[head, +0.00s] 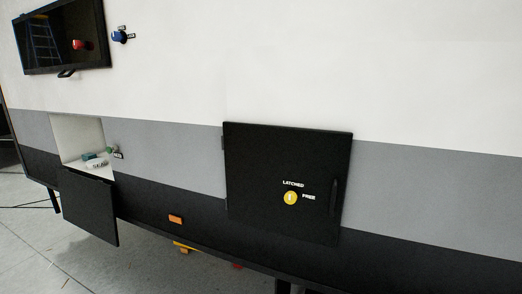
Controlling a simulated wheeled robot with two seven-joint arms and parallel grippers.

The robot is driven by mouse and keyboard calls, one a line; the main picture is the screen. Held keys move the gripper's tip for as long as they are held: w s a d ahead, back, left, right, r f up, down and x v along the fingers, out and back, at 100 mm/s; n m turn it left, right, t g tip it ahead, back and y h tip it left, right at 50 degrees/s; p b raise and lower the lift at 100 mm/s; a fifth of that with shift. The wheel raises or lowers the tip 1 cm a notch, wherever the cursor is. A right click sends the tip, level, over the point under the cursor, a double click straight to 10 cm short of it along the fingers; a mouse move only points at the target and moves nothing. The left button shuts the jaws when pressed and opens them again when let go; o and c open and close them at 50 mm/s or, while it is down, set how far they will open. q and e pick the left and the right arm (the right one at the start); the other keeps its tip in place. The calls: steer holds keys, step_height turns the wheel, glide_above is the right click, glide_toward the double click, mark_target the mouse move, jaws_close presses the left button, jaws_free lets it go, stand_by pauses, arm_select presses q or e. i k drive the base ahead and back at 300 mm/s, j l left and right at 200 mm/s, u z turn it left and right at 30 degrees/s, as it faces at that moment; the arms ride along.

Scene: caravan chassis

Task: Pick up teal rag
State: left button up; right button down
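A small teal item (89,156), which looks like the teal rag, lies inside the open white compartment (80,130) low on the caravan wall at the left. A pale, whitish item (97,164) lies just in front of it, close by or touching; I cannot tell which. The teal item is small in view and its exact shape is unclear. Neither of my grippers shows in the head view.
The compartment's black flap (90,205) hangs open below it. A larger black hatch (280,180), with a yellow latch knob (290,198), is closed at centre. A dark window (65,38) is at upper left. Grey floor (40,255) is clear at lower left.

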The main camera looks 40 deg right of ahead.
mark_target(86, 157)
steer(key=i+j+u, duration=0.1)
steer(key=j+u, duration=0.15)
steer(key=j, duration=0.15)
steer(key=i+j+u, duration=0.1)
steer(key=j+u, duration=0.15)
steer(key=i+j+u, duration=0.25)
steer(key=j, duration=0.2)
steer(key=i+j+u, duration=0.15)
steer(key=i+j, duration=0.35)
steer(key=i+j+u, duration=0.2)
steer(key=i+j, duration=0.25)
steer(key=i, duration=0.2)
steer(key=i+l+z, duration=0.15)
steer(key=i+z, duration=0.15)
steer(key=z, duration=0.15)
steer(key=i+z, duration=0.7)
steer(key=z, duration=0.2)
steer(key=i+j+z, duration=0.15)
steer(key=i+z, duration=0.3)
steer(key=k, duration=0.1)
